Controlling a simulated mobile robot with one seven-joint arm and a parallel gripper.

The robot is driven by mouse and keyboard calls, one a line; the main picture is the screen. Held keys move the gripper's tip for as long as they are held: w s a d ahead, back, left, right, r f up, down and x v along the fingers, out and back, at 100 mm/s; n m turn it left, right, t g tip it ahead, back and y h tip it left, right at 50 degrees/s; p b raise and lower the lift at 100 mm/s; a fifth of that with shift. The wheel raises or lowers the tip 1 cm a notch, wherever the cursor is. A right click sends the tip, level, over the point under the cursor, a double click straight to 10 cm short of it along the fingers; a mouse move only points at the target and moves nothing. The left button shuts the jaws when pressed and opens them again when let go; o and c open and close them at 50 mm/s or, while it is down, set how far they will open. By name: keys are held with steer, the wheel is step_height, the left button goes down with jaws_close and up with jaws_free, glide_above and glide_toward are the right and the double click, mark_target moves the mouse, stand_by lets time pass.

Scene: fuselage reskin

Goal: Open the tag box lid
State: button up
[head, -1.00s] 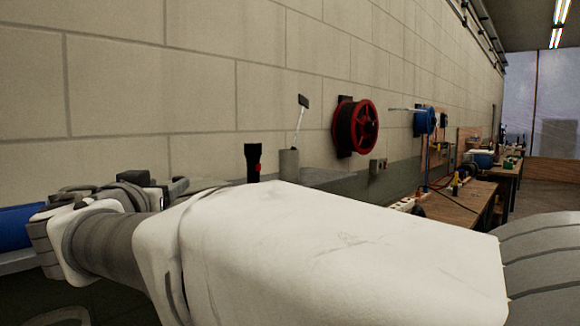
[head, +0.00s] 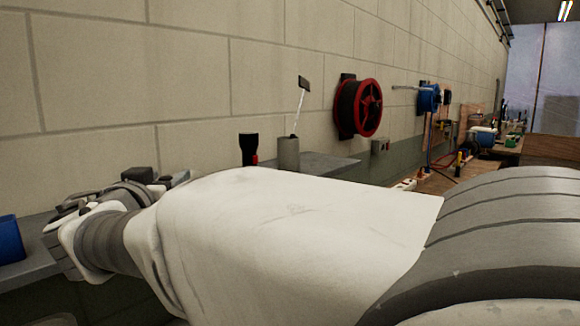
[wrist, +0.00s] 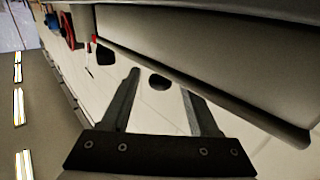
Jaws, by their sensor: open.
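A large grey panel with a rounded edge (wrist: 215,62) runs slantwise past the fingers at the upper right. I cannot tell whether this panel is part of the tag box. No tag box or lid can be made out for certain in either view. In the head view my white arm covers much of the bench, and the gripper's fingers cannot be made out clearly.
A grey bench (head: 35,262) runs along the block wall. A dark flashlight (head: 248,150) and a grey cup (head: 288,154) holding a thin tool stand on it. A blue object (head: 10,240) is at the far left. A red reel (head: 366,107) hangs on the wall.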

jaws_close()
stand_by(0.4)
stand_by(1.1)
